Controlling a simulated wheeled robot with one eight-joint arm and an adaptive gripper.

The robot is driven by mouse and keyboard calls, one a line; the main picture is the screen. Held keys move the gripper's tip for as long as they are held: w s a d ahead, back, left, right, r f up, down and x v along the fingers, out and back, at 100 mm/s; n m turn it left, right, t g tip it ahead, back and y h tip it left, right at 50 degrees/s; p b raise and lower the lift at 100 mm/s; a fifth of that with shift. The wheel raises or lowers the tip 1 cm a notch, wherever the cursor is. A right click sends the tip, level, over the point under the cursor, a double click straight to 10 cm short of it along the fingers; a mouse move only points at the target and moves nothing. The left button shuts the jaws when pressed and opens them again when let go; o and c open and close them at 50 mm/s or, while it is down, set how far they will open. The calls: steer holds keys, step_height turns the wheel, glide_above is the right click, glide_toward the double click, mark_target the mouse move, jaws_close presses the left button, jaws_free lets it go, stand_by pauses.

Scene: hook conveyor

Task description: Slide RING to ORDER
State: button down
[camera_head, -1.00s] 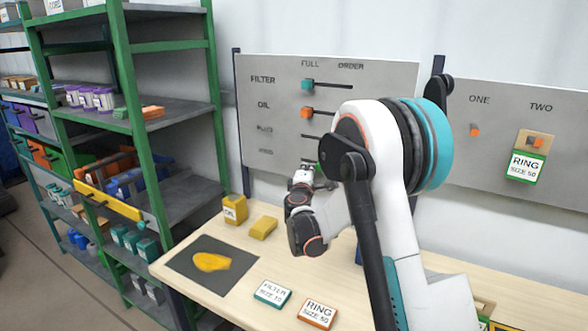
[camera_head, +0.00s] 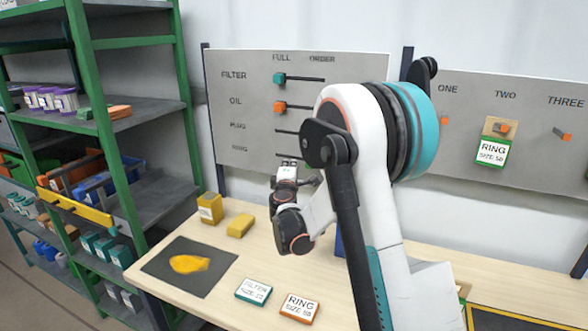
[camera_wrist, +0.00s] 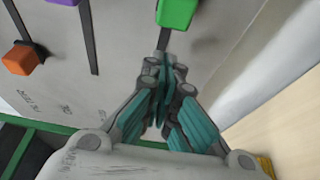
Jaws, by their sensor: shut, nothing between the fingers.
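The grey slider board (camera_head: 235,105) has FULL and ORDER at its top and rows FILTER, OIL, PLUG and RING. The RING row's green knob (camera_wrist: 178,12) is at the top edge of the wrist view, with bare slot on its label side; whether it is at the ORDER end is cut off. My gripper (camera_wrist: 164,66) is shut and empty, over the RING slot on the label side of the green knob, with an apparent small gap. In the head view my gripper (camera_head: 288,163) is in front of the board's lower part.
The teal FILTER knob (camera_head: 279,78) and orange OIL knob (camera_head: 280,107) are at FULL. The purple PLUG knob (camera_wrist: 64,2) is off its label end. Below are a table (camera_head: 220,287) with yellow boxes and cards, a shelf (camera_head: 150,120) left, and a second board (camera_head: 460,150) right.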

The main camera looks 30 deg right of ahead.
steer(key=a+p+v, duration=0.1)
steer(key=p+v, duration=0.1)
steer(key=v, duration=0.7)
steer(key=shift+a, duration=0.2)
steer(key=shift+s+r, duration=0.1)
steer(key=shift+r, duration=0.05)
steer(key=s+r+m+g+y, duration=0.1)
steer(key=s+r+m+g, duration=0.1)
steer(key=s+m, duration=0.35)
steer(key=s+r+m+g+y, duration=0.1)
steer(key=s+r+m+g, duration=0.15)
steer(key=s, duration=0.55)
steer(key=s+a+f+m+g+y, duration=0.2)
steer(key=s+a, duration=0.4)
steer(key=s, duration=0.5)
steer(key=s+a+f+m+g+y, duration=0.2)
steer(key=s+a+y, duration=0.2)
steer(key=s+a, duration=0.3)
steer(key=s, duration=0.5)
steer(key=shift+a+f+y, duration=0.3)
steer(key=shift+f+y, duration=0.05)
steer(key=shift+y, duration=0.05)
